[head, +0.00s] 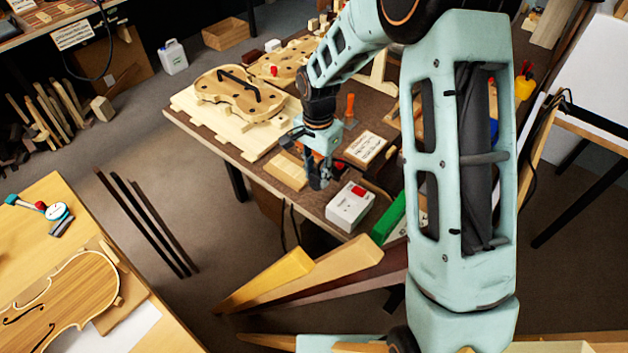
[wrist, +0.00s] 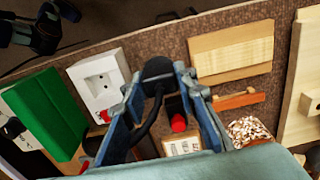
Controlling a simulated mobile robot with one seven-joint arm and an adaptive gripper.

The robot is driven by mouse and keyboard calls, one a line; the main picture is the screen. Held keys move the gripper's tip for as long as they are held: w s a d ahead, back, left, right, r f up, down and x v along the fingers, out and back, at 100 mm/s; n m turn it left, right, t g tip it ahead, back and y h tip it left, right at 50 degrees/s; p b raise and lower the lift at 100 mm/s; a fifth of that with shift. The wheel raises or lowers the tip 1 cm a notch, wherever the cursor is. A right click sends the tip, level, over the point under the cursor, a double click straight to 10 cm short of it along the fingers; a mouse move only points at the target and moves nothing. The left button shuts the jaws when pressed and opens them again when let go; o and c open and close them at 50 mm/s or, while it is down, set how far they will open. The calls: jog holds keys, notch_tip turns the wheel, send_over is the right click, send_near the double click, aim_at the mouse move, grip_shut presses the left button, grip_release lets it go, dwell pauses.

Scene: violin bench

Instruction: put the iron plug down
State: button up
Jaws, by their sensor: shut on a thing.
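The iron plug (wrist: 158,70) is black, with a black cable running back from it. In the wrist view it sits between the fingertips of my gripper (wrist: 163,82), which is shut on it. In the head view my gripper (head: 319,177) is over the front edge area of the workbench (head: 225,150), and the plug is hard to tell from the dark fingers. A white socket box (head: 350,207) with a red switch stands just right of my gripper. In the wrist view the box (wrist: 99,78) shows its socket face, to the left of the plug and apart from it.
A light wood block (head: 287,171) lies left of my gripper. A lettered card (head: 365,149) lies behind, and a green block (head: 388,218) beyond the socket box. Violin plates (head: 238,95) lie at the back left. Bare brown bench top shows around the plug.

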aim_at(314, 182)
jog(key=shift+w+a+f, duration=0.25)
jog(key=shift+w+f, duration=0.05)
jog(key=shift+f, duration=0.2)
jog(key=shift+w+a+f, duration=0.2)
jog(key=shift+w+f, duration=0.05)
jog(key=shift+f, duration=1.7)
jog(key=o, duration=1.2)
jog(key=shift+c, duration=0.2)
notch_tip(314, 182, up, 12)
jog(key=shift+r, duration=0.15)
